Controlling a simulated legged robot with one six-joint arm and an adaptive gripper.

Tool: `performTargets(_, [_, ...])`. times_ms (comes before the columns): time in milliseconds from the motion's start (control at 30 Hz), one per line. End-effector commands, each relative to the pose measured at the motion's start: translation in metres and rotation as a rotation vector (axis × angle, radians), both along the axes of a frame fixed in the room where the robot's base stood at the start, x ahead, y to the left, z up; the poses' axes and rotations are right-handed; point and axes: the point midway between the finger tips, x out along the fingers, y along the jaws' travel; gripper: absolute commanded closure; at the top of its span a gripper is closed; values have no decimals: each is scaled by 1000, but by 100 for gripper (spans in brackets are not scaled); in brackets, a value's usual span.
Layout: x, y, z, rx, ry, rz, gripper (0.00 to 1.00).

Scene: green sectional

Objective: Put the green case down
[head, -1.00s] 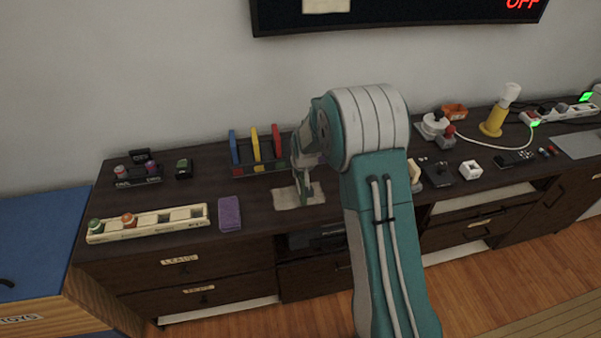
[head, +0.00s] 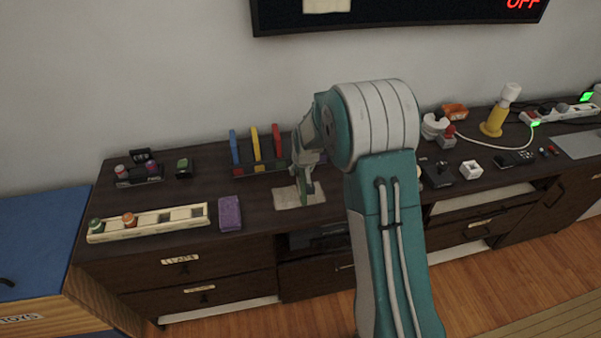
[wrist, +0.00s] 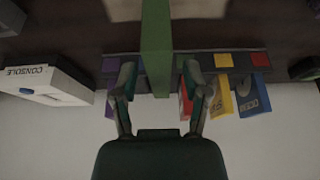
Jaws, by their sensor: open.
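The green case (wrist: 157,45) stands on edge between the two fingers of my gripper (wrist: 160,85) in the wrist view. The fingers are spread, with a visible gap on each side of the case. In the head view, my gripper (head: 307,178) points down over a beige mat (head: 288,198) on the dark cabinet top, and the green case (head: 309,189) shows just under it, appearing to stand on the mat. My arm and fingers hide part of the case.
A rack behind holds a blue case (head: 234,147), a yellow case (head: 255,145) and a red case (head: 276,141). A purple block (head: 229,212) and a cream tray (head: 150,232) are to the left. A white console box (wrist: 48,83) shows in the wrist view.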

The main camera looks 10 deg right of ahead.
Motion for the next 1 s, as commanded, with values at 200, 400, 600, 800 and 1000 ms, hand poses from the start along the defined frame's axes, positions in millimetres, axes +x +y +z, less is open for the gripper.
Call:
performTargets(200, [-17,0,43,0,-3,0,41])
performTargets(400, [-30,0,75,0,-3,0,41])
performTargets(600, [-37,0,91,0,-1,0,41])
performTargets(800, [-68,0,135,0,-20,0,41])
performTargets(1000, [-130,0,191,0,-39,0,41])
